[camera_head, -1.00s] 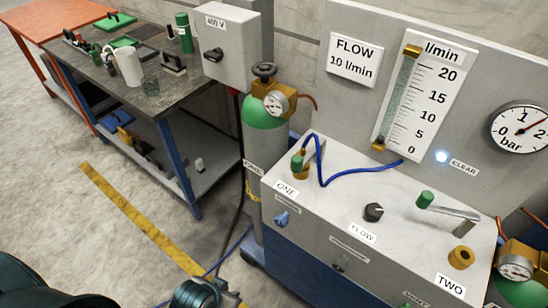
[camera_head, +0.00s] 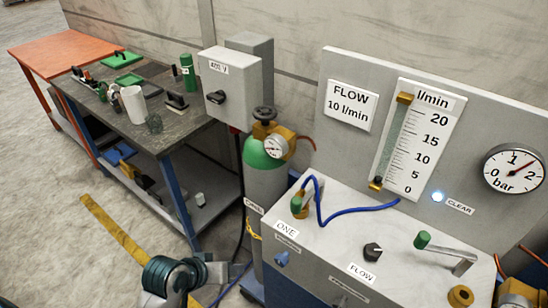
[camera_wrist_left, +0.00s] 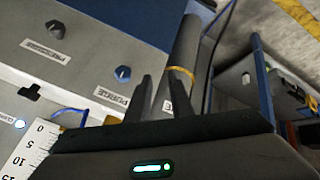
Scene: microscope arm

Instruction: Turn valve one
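Valve one is a lever with a green grip (camera_head: 297,204) and a brass base, beside the ONE label (camera_head: 286,229) on the panel's light sloping top. In the head view my left wrist is at the bottom, left of the panel and well short of valve one. Valve one cannot be made out in the left wrist view. My right gripper is not in view.
A blue hose (camera_head: 345,212) runs over the panel top beside valve one. A green-shouldered gas cylinder (camera_head: 265,185) stands at the panel's left. A FLOW knob (camera_head: 372,251) and another green-gripped lever (camera_head: 445,252) are to the right. A workbench (camera_head: 165,130) stands left.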

